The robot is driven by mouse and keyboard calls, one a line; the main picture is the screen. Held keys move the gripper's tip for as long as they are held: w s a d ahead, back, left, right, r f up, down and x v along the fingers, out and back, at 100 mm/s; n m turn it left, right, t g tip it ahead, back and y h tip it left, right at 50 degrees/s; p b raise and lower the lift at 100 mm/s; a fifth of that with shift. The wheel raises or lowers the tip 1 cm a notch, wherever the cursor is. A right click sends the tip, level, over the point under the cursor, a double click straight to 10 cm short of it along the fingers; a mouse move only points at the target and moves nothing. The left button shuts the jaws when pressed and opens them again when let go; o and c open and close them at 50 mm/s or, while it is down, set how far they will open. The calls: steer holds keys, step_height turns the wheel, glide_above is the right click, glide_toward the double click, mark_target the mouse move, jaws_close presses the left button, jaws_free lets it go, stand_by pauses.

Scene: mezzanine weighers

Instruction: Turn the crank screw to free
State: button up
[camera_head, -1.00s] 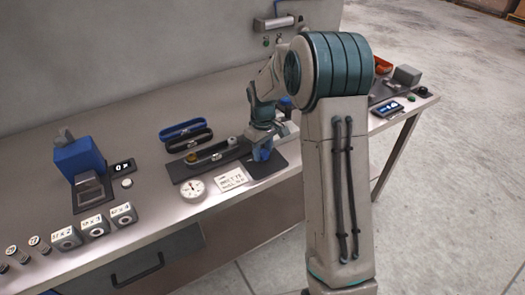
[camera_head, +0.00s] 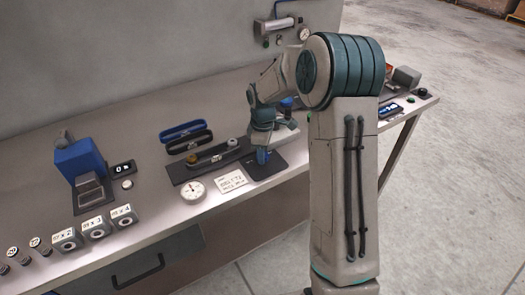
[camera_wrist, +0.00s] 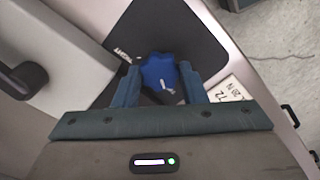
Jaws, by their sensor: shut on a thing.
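A blue lobed knob (camera_wrist: 160,72) with a white mark, which I take for the crank screw's head, shows between my fingers in the wrist view. It sits over a dark mat (camera_wrist: 185,28). My gripper (camera_wrist: 160,88) is shut on the knob, one blue finger on each side. In the head view my gripper (camera_head: 262,156) points down at the dark mat (camera_head: 270,165); my gripper and arm hide most of the knob there. A pale grey block (camera_wrist: 60,50) with a dark rounded handle (camera_wrist: 22,80) lies left of my fingers in the wrist view.
A white label card (camera_head: 232,181) and round dial (camera_head: 192,190) lie near the bench's front edge. A dark tray (camera_head: 212,160) is just left of my gripper. A blue press-like device (camera_head: 80,158) and several labelled blocks (camera_head: 96,227) stand farther left.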

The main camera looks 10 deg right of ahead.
steer(key=shift+w+r, duration=0.1)
steer(key=o, duration=1)
step_height(320, 180, up, 14)
steer(key=shift+b, duration=0.3)
